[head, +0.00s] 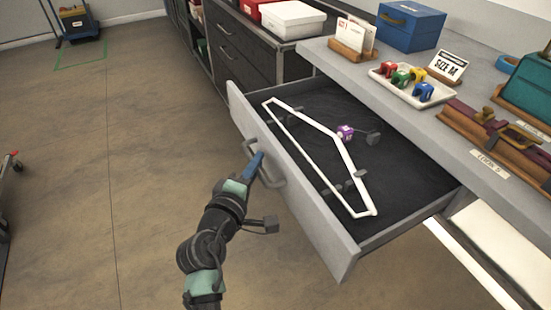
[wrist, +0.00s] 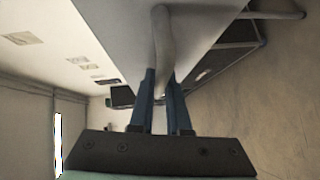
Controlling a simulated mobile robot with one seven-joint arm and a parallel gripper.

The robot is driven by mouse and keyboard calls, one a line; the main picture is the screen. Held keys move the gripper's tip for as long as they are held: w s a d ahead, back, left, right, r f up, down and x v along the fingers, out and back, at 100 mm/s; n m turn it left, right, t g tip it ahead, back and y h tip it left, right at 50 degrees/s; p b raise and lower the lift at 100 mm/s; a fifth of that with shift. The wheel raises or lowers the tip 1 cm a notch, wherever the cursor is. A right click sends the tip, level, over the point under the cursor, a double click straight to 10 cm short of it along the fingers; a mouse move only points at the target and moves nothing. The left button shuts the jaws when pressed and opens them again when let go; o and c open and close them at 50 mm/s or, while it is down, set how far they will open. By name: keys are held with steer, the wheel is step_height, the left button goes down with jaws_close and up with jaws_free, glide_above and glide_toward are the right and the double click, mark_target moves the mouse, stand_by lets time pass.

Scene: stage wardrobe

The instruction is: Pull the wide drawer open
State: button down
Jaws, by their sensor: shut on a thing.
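The wide drawer (head: 300,197) stands pulled out from under the grey counter, its dark inside open to view. A grey bar handle (head: 276,182) is on its front panel, and it also shows in the wrist view (wrist: 163,40). My gripper (head: 257,163) is at the handle, its blue fingers shut on the bar. In the wrist view my gripper (wrist: 161,85) has one finger on each side of the handle. Inside the drawer lie a white hanger-shaped frame (head: 350,168) and a small purple block (head: 345,132).
On the counter (head: 365,78) above are a blue box (head: 410,25), a white tray (head: 415,87) of colored clips, a size card (head: 447,66) and a wooden rack (head: 500,130). A dark cabinet (head: 245,60) stands behind the drawer.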

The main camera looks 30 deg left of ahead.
steer(key=s+a, duration=0.4)
steer(key=s, duration=0.1)
steer(key=shift+s+b, duration=0.25)
steer(key=shift+b, duration=0.1)
steer(key=shift+a, duration=0.1)
steer(key=c, duration=0.9)
jaws_free()
steer(key=s+d+r+p, duration=0.1)
steer(key=s+r, duration=0.1)
steer(key=s, duration=1)
steer(key=shift+s+d, duration=0.35)
steer(key=shift+f, duration=0.1)
